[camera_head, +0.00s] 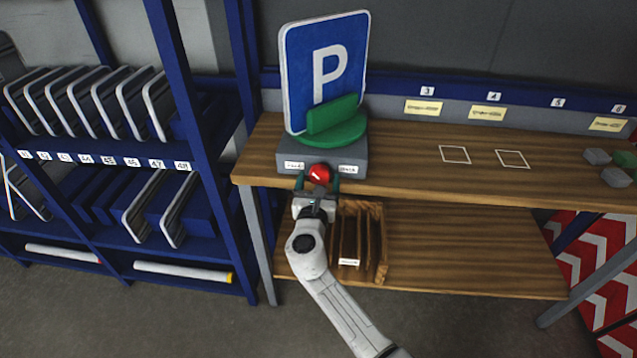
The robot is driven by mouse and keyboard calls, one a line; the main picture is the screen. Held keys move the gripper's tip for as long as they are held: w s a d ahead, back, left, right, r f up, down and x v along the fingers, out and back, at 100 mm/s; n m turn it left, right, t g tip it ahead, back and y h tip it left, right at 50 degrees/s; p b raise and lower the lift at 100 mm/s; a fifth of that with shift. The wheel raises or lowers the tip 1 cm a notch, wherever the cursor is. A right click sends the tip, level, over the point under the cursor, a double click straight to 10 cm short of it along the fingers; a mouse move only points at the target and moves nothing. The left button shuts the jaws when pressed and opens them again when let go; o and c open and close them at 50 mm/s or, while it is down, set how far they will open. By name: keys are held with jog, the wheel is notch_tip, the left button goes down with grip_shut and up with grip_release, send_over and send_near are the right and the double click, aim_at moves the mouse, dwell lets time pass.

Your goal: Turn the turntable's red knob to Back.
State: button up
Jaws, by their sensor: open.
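The turntable has a grey base (343,155) and a green round top (345,130). It stands at the left end of the wooden bench. A blue parking sign (298,75) with a white P stands upright in the green holder. The red knob (319,173) is on the front of the base, between two small white labels (293,165) and (350,169), too small to read surely. My gripper (318,182) is open at the knob, with one green-tipped finger on each side of it. Contact between the fingers and the knob cannot be told.
The wooden bench (400,178) has two white square outlines and, at its right end, grey and green blocks (597,156). A wooden rack (375,240) sits on the lower shelf, behind my arm. Blue shelving (215,170) with signs stands left. Red-white chevron panels (590,270) are at right.

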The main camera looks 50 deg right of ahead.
jog(key=c, duration=1)
jog(key=shift+c, duration=0.2)
